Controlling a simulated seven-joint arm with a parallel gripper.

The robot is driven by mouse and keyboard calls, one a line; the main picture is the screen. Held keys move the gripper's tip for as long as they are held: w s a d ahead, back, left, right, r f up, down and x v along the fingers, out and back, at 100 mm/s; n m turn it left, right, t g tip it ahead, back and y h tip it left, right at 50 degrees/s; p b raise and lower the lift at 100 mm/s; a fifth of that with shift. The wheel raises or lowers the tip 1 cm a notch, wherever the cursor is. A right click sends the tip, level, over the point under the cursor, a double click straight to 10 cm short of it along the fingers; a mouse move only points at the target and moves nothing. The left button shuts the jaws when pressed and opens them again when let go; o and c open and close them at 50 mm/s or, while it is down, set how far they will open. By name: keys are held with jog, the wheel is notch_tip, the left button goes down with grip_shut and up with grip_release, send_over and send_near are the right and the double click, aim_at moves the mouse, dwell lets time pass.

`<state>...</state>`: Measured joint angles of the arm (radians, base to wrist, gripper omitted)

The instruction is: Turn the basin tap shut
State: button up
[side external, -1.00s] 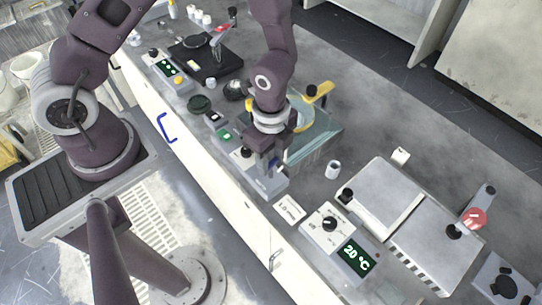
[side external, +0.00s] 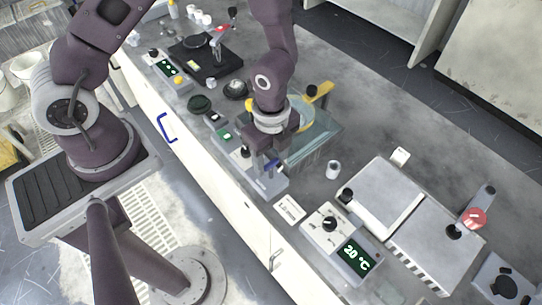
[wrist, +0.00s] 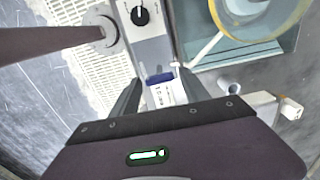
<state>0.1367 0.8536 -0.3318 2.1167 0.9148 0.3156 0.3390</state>
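A small blue piece, which looks like the tap's handle, shows beside my gripper at the basin's near side (side external: 272,165). In the wrist view the blue handle (wrist: 160,78) lies between my two finger tips. My gripper (side external: 268,166) points down over the front of the bench. Its fingers stand apart in the wrist view, either side of the handle (wrist: 160,84); I cannot tell whether either one touches it. The teal glass-walled basin (side external: 325,135) holds a yellow-rimmed disc. My wrist hides part of the basin and most of the tap's body.
A control box with a black knob and a 20 °C display (side external: 357,257) stands to the right, behind a white card (side external: 290,208). A small white cup (side external: 333,169) stands right of the basin. A yellow arm with a black knob (side external: 318,92) reaches over the basin.

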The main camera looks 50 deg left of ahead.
aim_at(271, 163)
jog(key=shift+o, duration=0.2)
notch_tip(271, 163, up, 7)
dwell(0.4)
jog(key=shift+a+r, duration=0.15)
jog(key=shift+r, duration=0.1)
jog(key=s+a+r+n+t+y, duration=0.1)
jog(key=s+a+r+n, duration=0.1)
jog(key=a+r+n, duration=0.45)
jog(key=s+a+r+n+t+y, duration=0.1)
jog(key=a+r+n+t, duration=0.15)
jog(key=r, duration=0.65)
jog(key=s+r+n+t+h, duration=0.2)
jog(key=s+r+n, duration=0.5)
jog(key=s+n, duration=0.2)
jog(key=shift+s, duration=0.35)
